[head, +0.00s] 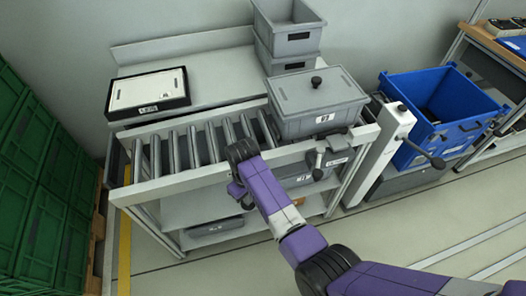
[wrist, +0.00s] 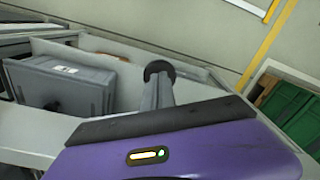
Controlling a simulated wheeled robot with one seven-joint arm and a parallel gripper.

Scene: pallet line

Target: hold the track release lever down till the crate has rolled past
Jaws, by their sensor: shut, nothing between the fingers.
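The grey lidded crate (head: 318,96) sits at the right end of the roller track (head: 196,140), close to a pale post (head: 393,135). A grey lever with a black knob (head: 437,162) sticks out from this post, sloping down to the right; it looks like the track release lever. My gripper (head: 317,160) is in front of the track's front rail, left of the lever and apart from it. In the wrist view its shut grey fingers (wrist: 159,80) end in a dark tip, with nothing held. The wrist view does not clearly show the lever.
A blue bin (head: 440,110) stands right of the post. Stacked grey crates (head: 287,35) and a black-edged white tray (head: 148,90) are behind the track. Green crates (head: 35,170) line the left side. Grey bins (head: 212,232) lie on the lower shelf. Floor in front is open.

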